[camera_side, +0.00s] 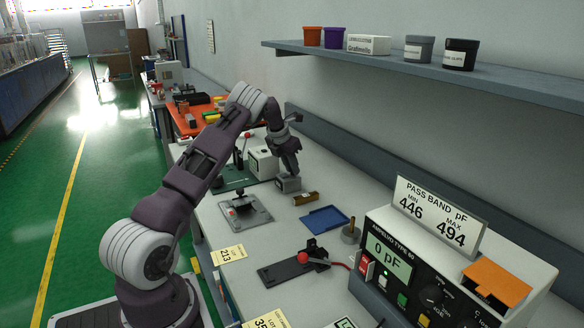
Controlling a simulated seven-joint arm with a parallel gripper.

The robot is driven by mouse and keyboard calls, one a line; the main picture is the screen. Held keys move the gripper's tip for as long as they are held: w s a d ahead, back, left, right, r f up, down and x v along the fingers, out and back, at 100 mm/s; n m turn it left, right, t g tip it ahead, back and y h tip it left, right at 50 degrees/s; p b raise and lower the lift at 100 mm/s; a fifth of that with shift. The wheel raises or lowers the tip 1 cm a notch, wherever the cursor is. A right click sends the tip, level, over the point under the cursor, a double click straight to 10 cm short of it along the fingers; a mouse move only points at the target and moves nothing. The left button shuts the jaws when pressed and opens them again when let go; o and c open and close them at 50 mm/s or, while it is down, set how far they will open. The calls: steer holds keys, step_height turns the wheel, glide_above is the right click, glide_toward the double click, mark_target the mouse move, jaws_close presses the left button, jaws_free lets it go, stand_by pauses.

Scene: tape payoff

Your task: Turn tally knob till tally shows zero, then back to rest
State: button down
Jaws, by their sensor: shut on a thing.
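My gripper (289,172) points down at a small grey box (289,185) on the bench, which seems to be the tally. Its jaws are shut at the box's top, on what seems to be the tally knob; the fingers hide the knob. The tally's reading cannot be made out from this side. A pale box with a green panel (263,163) stands just behind and left of the gripper.
A grey plate fixture with a black knob (240,201), a small brown block (306,198), a blue tray (325,220) and a black fixture with a red knob (303,258) lie nearby. A meter (388,254) reading 0 pF stands at right. A shelf (420,71) hangs above.

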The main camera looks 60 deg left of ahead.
steer(key=m, duration=0.2)
steer(key=m+h, duration=0.2)
steer(key=m, duration=0.1)
steer(key=shift+s+a+m, duration=0.1)
steer(key=shift+a+m, duration=0.15)
steer(key=shift+m, duration=0.05)
stand_by(0.4)
steer(key=c, duration=1.6)
jaws_free()
